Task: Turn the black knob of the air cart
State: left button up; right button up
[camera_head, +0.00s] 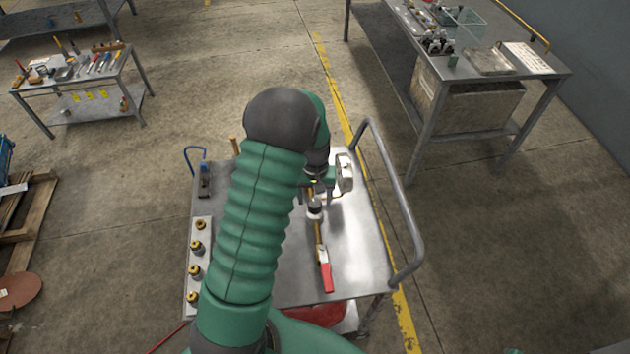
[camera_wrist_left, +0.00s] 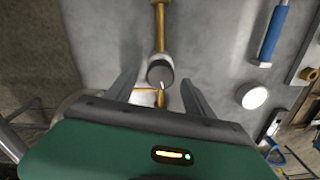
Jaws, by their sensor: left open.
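The air cart (camera_head: 352,262) has a bare metal top and stands straight ahead in the head view. My left gripper (camera_wrist_left: 161,68) is open, with one finger on each side of the knob. I cannot tell whether the fingers touch it. In the head view my green left arm covers the middle of the cart and hides most of the gripper. My right gripper is not in view.
A red-handled part (camera_head: 325,275) lies on the cart's near side. A strip with several brass fittings (camera_head: 197,247) runs along its left edge. A handrail (camera_head: 408,225) bounds the right. A workbench (camera_head: 470,75) stands back right, a tool table (camera_head: 75,75) back left. Open floor lies between.

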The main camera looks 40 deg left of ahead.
aim_at(315, 203)
pick_arm(q)
notch_tip(315, 203, up, 14)
jog(key=shift+r, duration=0.2)
jog(key=shift+d, duration=0.1)
jog(key=s+d+f+m+t, duration=0.1)
jog(key=s+d+f+m, duration=0.1)
jog(key=s+d, duration=0.3)
jog(key=s+d+f+m+t, duration=0.1)
jog(key=s+d+f+m, duration=0.2)
jog(key=d, duration=1)
jog(key=s+m, duration=0.2)
jog(key=shift+s+d+f+m+t, duration=0.2)
jog(key=shift+d+m+t, duration=0.1)
jog(key=shift+d, duration=0.1)
jog(key=shift+d, duration=0.3)
jog(key=shift+a, duration=0.15)
